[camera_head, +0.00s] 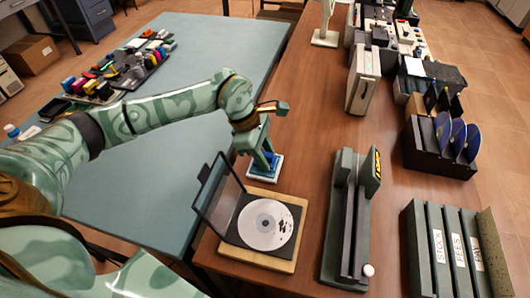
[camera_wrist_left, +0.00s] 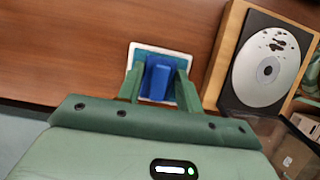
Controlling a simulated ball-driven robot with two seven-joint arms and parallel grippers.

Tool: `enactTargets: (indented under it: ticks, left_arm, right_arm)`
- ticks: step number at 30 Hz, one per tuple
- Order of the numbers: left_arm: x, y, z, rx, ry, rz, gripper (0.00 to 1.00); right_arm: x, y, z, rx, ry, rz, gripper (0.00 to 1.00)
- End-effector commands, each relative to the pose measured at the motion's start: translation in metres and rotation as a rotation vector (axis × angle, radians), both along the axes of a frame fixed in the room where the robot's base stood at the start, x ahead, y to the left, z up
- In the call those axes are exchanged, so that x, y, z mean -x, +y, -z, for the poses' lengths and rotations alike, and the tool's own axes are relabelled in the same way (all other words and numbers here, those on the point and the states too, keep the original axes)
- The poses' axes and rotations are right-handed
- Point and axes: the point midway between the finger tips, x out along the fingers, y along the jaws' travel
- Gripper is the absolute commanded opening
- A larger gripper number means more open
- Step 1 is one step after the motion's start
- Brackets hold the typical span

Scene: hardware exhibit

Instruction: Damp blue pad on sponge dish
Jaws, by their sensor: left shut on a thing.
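My left gripper (camera_head: 264,160) reaches down over the wooden table, its fingers shut on a blue pad (camera_wrist_left: 158,78). In the left wrist view the gripper (camera_wrist_left: 159,88) has one finger on each side of the pad. The white-rimmed sponge dish (camera_head: 265,182), with a blue-teal inside, lies directly below; its rim also shows in the wrist view (camera_wrist_left: 150,46). The pad is over the dish, within its outline. I cannot tell whether pad and dish touch. The fingers hide part of the dish. My right gripper is not in view.
An open disc case (camera_head: 285,256) with a white disc (camera_head: 266,224) stands close to the dish, its dark lid raised. A labelled file rack (camera_head: 420,250) and blue discs (camera_head: 458,138) stand farther right.

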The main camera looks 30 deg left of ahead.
Motion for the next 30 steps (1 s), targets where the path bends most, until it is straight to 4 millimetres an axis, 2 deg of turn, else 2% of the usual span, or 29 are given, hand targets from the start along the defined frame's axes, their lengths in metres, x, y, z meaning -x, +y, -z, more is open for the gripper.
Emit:
enactTargets:
  ticks: [11, 30]
  left_arm:
    - [0.001, 0.0, 0.0, -0.002, 0.005, 0.001, 0.17]
    - [0.0, 0.0, -0.062, 0.0, -0.001, 0.0, 0.17]
  right_arm:
    - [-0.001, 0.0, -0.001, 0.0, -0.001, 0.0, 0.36]
    - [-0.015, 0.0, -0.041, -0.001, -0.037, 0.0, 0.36]
